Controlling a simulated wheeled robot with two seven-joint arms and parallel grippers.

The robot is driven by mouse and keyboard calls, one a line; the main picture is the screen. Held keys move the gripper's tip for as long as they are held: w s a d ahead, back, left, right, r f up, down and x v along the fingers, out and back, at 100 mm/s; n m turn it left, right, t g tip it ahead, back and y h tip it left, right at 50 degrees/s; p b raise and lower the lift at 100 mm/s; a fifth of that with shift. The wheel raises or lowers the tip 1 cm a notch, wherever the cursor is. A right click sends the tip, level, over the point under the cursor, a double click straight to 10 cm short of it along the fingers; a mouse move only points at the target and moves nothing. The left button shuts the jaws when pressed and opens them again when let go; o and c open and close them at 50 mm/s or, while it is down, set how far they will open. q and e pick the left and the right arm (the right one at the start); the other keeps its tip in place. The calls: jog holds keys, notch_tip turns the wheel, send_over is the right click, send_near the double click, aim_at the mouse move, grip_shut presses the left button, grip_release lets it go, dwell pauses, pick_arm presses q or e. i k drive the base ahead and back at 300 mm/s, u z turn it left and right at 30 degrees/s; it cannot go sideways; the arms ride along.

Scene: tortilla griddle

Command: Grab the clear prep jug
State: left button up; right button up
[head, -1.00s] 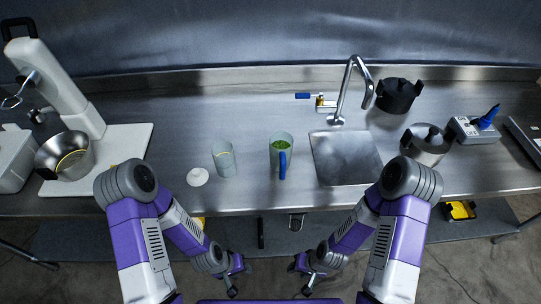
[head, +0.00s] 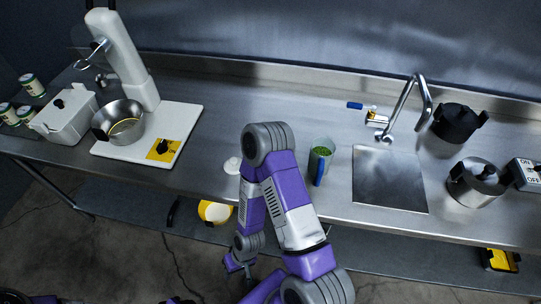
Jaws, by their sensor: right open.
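A clear jug (head: 320,157) with green contents and a blue handle stands upright on the steel counter, left of the sink; my right arm's elbow is just left of it. My right gripper (head: 238,266) hangs low in front of the counter, below its edge, open and apart from the jug. The clear cup seen earlier to the jug's left is hidden behind my arm. My left gripper is not in view.
A white disc (head: 232,165) lies beside my arm. The sink (head: 390,182) and faucet (head: 408,105) are right of the jug, a steel pot (head: 476,184) farther right. A stand mixer (head: 128,60) and bowl (head: 122,124) stand left. Counter behind the jug is clear.

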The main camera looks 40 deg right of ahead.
aim_at(322, 150)
jog(key=u, duration=0.2)
jog(key=k, duration=0.9)
jog(key=z, duration=0.85)
jog(key=i, duration=0.25)
jog(key=z, duration=0.05)
